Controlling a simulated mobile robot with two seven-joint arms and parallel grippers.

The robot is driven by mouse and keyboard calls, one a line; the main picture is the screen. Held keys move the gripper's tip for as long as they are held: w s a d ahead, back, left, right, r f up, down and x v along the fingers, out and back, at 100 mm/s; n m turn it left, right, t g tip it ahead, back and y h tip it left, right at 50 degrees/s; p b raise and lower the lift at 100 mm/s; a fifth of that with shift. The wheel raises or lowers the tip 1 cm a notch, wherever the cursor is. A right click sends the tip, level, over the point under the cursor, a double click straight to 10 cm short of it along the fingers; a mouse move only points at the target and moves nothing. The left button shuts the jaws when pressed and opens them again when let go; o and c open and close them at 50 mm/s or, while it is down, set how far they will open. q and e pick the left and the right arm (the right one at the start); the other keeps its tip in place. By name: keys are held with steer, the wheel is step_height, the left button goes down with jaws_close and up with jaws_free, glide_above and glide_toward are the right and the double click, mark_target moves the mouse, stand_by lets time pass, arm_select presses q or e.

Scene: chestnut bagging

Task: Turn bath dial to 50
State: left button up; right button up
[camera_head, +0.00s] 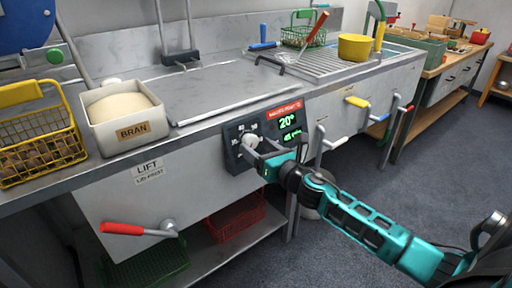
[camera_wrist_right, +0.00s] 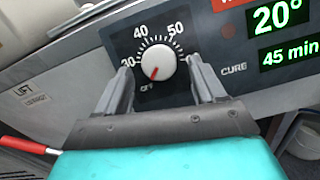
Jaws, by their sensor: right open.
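The bath dial is a white round knob (camera_wrist_right: 154,61) on a dark panel (camera_wrist_right: 189,30) in the right wrist view. Its red pointer aims down and left, near the OFF mark. Marks 30, 40 and 50 run around its top. It also shows in the head view (camera_head: 250,141), partly behind my gripper. The display (camera_head: 288,123) reads 20° and, below, what looks like 45 min. My right gripper (camera_wrist_right: 159,72) is open, with one finger on each side of the knob. Whether the fingers touch it I cannot tell. My left gripper is not in view.
A red-handled lever (camera_head: 124,229) is at the lower left of the steel front. A bran tub (camera_head: 131,131) and a yellow-handled wire basket (camera_head: 40,150) stand on the counter. Several coloured levers stick out right of the panel, including a yellow-handled one (camera_head: 357,101).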

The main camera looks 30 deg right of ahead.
steer(key=shift+w, duration=0.75)
steer(key=c, duration=1.1)
